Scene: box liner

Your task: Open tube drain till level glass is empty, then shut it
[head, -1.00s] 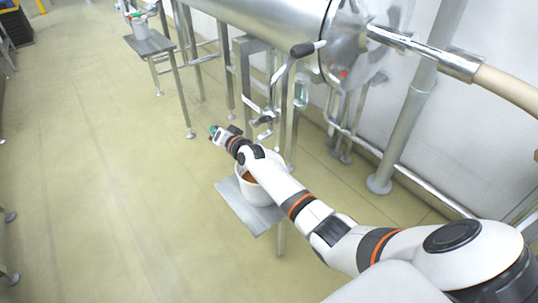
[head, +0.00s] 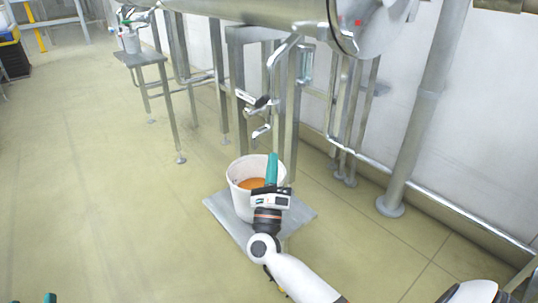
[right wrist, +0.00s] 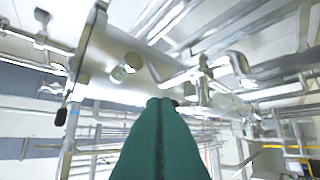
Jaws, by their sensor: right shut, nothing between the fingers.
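My right gripper (head: 272,168) is shut and empty, its teal fingers pointing up in front of the white bucket (head: 240,172). Its closed fingers also show in the right wrist view (right wrist: 160,135). The bucket holds orange-brown liquid. Above and behind it, a drain tube with a dark valve handle (head: 262,101) and a bent spout (head: 262,131) hangs below the steel tank (head: 250,10). The gripper is below the handle and apart from it. The level glass (head: 306,65) stands right of the drain pipe; its level is too small to read. My left gripper (head: 33,299) barely shows, fingertips apart.
The bucket stands on a low steel stand (head: 225,212). Steel legs and pipes stand behind the drain, with a thick upright pipe (head: 420,120) to the right. A small table (head: 138,57) with a container stands at the far left. The left floor is clear.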

